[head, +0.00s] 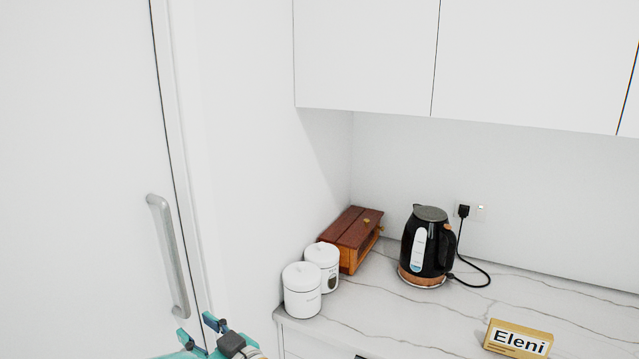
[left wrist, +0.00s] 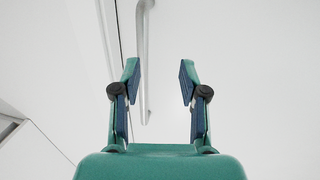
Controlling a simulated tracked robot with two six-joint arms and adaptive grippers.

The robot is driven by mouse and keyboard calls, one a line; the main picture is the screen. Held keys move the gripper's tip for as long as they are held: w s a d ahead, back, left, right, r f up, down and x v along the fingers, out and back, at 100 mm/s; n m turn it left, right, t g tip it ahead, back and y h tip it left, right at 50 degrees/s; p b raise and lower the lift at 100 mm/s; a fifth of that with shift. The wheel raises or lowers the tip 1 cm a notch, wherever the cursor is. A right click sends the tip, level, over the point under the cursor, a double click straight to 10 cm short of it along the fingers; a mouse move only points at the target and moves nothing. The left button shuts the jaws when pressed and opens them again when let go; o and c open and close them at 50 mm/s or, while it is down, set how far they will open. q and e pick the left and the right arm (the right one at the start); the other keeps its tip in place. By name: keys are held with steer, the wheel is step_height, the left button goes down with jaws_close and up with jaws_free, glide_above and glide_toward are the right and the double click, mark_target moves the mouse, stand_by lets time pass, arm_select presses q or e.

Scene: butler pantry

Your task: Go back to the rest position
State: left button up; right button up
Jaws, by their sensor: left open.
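My left gripper (head: 197,330) is at the bottom of the head view, left of the counter and below the grey door handle. Its teal and dark blue fingers are spread apart with nothing between them. In the left wrist view the left gripper (left wrist: 160,80) is also open and empty, with a white surface and part of the handle (left wrist: 145,60) behind it. How far it is from the handle I cannot tell. My right gripper does not show in either view.
A tall white door (head: 80,180) with a grey handle (head: 170,255) stands at the left. The marble counter (head: 400,315) holds two white canisters (head: 302,292), a wooden box (head: 350,232), a black kettle (head: 428,245) and an "Eleni" sign (head: 518,339). White cupboards (head: 365,60) hang above.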

arm_select(q)
step_height(320, 180, down, 25)
steer(key=d+m+h, duration=0.3)
steer(key=m+h, duration=0.3)
steer(key=h, duration=0.5)
steer(key=s+d+f+m+g+h, duration=0.1)
steer(key=s+d+f+g+h, duration=0.1)
steer(key=s, duration=0.6)
steer(key=s+d+f+g+h, duration=0.1)
steer(key=s+f+g+h, duration=0.1)
steer(key=s+f+g, duration=0.3)
steer(key=s+d+f+m+g+h, duration=0.1)
steer(key=s+d+f+g+h, duration=0.1)
steer(key=s+f, duration=0.5)
steer(key=s+g+h, duration=0.1)
steer(key=s, duration=0.4)
steer(key=shift+d+f+m, duration=0.25)
steer(key=shift+d+m, duration=0.05)
steer(key=shift+d, duration=0.05)
steer(key=shift+a, duration=0.1)
